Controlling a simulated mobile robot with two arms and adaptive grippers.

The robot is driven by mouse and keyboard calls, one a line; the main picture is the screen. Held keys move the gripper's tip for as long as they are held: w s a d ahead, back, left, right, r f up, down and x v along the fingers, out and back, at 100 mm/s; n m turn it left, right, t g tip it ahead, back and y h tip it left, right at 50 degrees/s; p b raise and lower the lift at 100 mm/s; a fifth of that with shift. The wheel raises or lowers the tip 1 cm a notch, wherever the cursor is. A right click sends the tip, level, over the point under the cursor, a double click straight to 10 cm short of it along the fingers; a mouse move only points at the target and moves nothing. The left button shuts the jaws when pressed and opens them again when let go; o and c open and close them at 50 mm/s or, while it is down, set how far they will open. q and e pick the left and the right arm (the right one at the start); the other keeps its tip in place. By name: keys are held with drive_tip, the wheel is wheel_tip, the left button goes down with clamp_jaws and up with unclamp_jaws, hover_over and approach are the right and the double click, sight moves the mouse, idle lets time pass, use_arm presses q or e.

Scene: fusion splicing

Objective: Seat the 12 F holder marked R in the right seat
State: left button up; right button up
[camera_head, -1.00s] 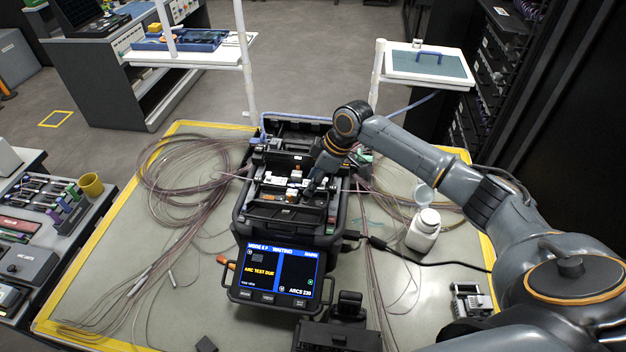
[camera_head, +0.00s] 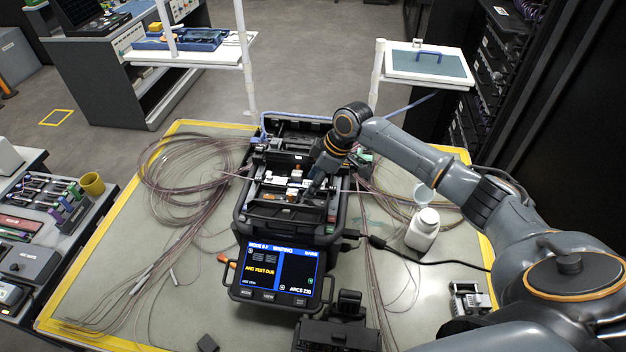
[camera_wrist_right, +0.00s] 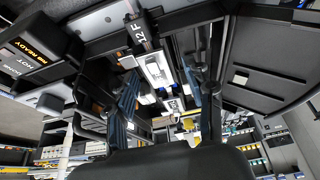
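The splicer (camera_head: 245,215) stands open on the table in the head view. In the right wrist view a dark block marked "12 F" (camera_wrist_right: 140,33) lies in the splicer, with a pale part (camera_wrist_right: 156,70) below it; I cannot read an R. My right gripper (camera_head: 316,186) is over the right half of the splicer bed and hides the right seat in the head view. In the right wrist view its two fingers stand apart (camera_wrist_right: 165,95), with nothing visibly clamped between them; the block is beyond their tips. My left gripper is not in view.
The splicer's screen (camera_head: 279,276) faces front and shows "ARC TEST DUE". Coiled fibres (camera_head: 175,185) lie left, and loose fibres run down the right. A white bottle (camera_head: 422,230) stands right of the splicer.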

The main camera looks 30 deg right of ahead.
idle(0.3)
drive_tip(key=v, duration=1.2)
drive_tip(key=shift+w+f, duration=0.1)
